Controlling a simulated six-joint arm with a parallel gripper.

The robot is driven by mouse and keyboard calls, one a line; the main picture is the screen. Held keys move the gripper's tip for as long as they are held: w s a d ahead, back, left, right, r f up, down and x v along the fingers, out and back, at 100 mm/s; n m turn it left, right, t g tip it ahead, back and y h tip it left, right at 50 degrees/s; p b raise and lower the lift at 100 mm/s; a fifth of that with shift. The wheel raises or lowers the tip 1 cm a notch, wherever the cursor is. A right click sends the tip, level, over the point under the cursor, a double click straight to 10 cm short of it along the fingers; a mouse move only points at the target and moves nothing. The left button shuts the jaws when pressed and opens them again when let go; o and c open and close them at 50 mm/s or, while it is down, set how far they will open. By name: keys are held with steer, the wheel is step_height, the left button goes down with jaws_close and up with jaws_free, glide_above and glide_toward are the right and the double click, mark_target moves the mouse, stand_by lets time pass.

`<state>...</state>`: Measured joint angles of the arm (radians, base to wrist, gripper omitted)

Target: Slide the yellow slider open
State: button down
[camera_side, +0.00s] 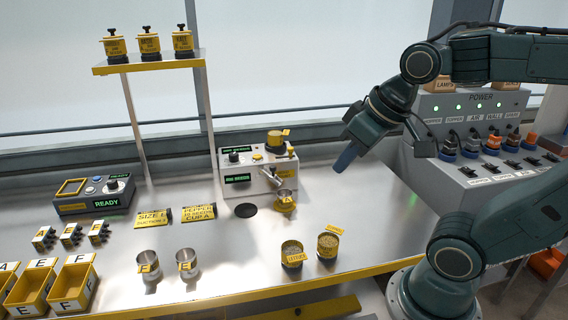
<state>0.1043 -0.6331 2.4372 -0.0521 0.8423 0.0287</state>
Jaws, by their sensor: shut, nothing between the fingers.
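The seeder machine (232,168), a grey box with green displays, stands at the middle of the bench. A yellow-and-black hopper (275,140) sits on its right top. Small yellow parts show on the machine, one of them a yellow piece (257,156) left of the hopper. They are too small to tell which is the slider, or whether it is open.
A power box (470,115) with plugs is behind my arm. A raised shelf (150,61) holds jars. The bench right of the machine is clear.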

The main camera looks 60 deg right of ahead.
steer(key=w+d+f+m+t, duration=0.1)
steer(key=w+d+f+m, duration=0.15)
steer(key=w+d, duration=0.65)
steer(key=w+d+f+m, duration=0.1)
steer(key=w+d+m, duration=0.3)
steer(key=w+d, duration=0.55)
steer(key=s+d+f+m, duration=0.1)
steer(key=d+f, duration=0.1)
steer(key=d, duration=0.5)
steer(key=s+d+f+m+h, duration=0.1)
steer(key=d+f+m, duration=0.1)
steer(key=d, duration=0.4)
steer(key=shift+s+d+f+t, duration=0.25)
steer(key=shift+d+f+t, duration=0.15)
steer(key=shift+f, duration=0.1)
steer(key=shift+w+f, duration=0.1)
steer(key=shift+f, duration=0.05)
glide_toward(291, 152)
steer(key=shift+w+d+f, duration=0.5)
steer(key=shift+f, duration=0.4)
steer(key=shift+w+d+f, duration=0.45)
steer(key=shift+w+f, duration=0.1)
steer(key=shift+f, duration=0.35)
steer(key=shift+w+d+f, duration=0.5)
steer(key=shift+f, duration=0.35)
